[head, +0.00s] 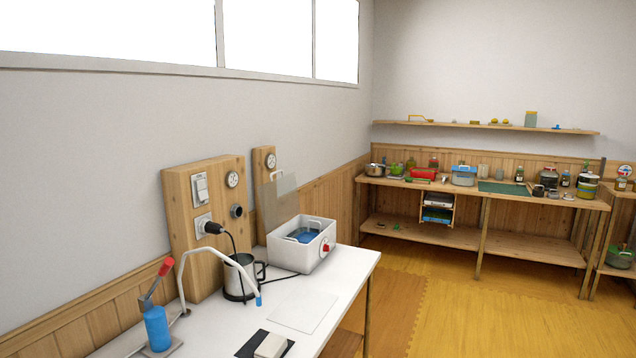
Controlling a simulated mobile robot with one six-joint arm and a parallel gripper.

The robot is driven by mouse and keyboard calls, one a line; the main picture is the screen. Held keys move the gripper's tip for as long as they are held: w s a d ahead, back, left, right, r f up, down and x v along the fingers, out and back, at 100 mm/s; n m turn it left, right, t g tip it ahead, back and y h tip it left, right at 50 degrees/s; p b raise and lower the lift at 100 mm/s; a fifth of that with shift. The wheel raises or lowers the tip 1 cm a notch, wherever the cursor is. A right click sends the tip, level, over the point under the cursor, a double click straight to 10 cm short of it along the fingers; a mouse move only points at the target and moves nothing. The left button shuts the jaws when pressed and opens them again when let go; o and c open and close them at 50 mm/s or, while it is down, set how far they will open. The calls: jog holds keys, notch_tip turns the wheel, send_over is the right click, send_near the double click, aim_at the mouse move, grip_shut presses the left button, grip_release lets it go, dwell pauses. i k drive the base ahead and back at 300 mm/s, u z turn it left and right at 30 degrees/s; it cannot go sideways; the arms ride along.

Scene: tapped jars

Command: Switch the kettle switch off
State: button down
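A wooden panel (179,222) stands against the wall at the back of the white bench. It carries a white rocker switch (201,188), whose on or off position is too small to tell. Below it is a white socket (202,224) with a black plug (212,228) in it. A cord runs from the plug down to a metal kettle (238,277) with a dark handle, upright on the bench. No label shows which switch belongs to the kettle. My gripper is not in view.
A white curved spout (196,250) with a blue tip arches in front of the panel and kettle. A blue bottle (156,326) with a red lever stands at front left. A white tub (303,250) with a red knob sits right of the kettle. Open floor (470,310) lies right.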

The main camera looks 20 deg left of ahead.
aim_at(201, 184)
jog(key=u, duration=0.2)
jog(key=i, duration=1.5)
jog(key=u, duration=1)
jog(key=i, duration=0.5)
jog(key=u, duration=0.3)
jog(key=k, duration=0.95)
jog(key=u, duration=0.2)
jog(key=i, duration=0.95)
jog(key=z, duration=0.1)
